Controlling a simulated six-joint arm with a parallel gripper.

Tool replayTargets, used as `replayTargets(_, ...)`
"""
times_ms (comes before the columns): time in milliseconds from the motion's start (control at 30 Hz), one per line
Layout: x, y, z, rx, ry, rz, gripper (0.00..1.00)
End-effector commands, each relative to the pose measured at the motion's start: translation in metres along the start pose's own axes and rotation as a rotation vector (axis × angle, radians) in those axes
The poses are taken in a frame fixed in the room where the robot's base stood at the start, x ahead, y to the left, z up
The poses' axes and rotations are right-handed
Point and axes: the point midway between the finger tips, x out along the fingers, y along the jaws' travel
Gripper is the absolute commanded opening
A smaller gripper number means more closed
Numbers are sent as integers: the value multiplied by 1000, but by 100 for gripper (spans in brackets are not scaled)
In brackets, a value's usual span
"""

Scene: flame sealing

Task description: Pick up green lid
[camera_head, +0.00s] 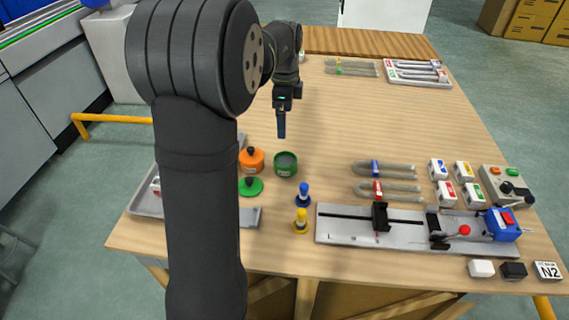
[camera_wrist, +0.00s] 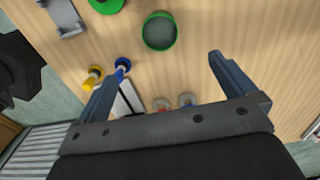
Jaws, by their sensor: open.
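The green lid (camera_head: 250,187) lies on the table in front of the orange pot and left of the green pot, partly beside my arm in the head view. In the wrist view the green lid (camera_wrist: 106,4) is cut off by the top edge. The open green pot (camera_head: 286,164) stands uncovered; it also shows in the wrist view (camera_wrist: 160,32). My gripper (camera_head: 282,132) hangs above the table behind the green pot. In the wrist view my gripper (camera_wrist: 163,68) has its fingers wide apart, with nothing between them.
The orange pot (camera_head: 252,161) with its lid on stands close behind the green lid. Blue (camera_head: 303,195) and yellow (camera_head: 301,222) knobbed pieces stand to the right front. A grey rail fixture (camera_head: 340,233) lies at the front right. The table's middle behind the pots is clear.

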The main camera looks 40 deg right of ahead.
Motion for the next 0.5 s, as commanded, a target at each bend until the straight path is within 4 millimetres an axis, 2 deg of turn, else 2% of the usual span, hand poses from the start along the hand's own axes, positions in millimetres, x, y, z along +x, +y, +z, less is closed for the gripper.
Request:
replayTargets(133,-14,0,0,0,0,0,100)
replayTargets(433,-17,0,0,0,0,1,100)
replayTargets(500,-17,0,0,0,0,1,88)
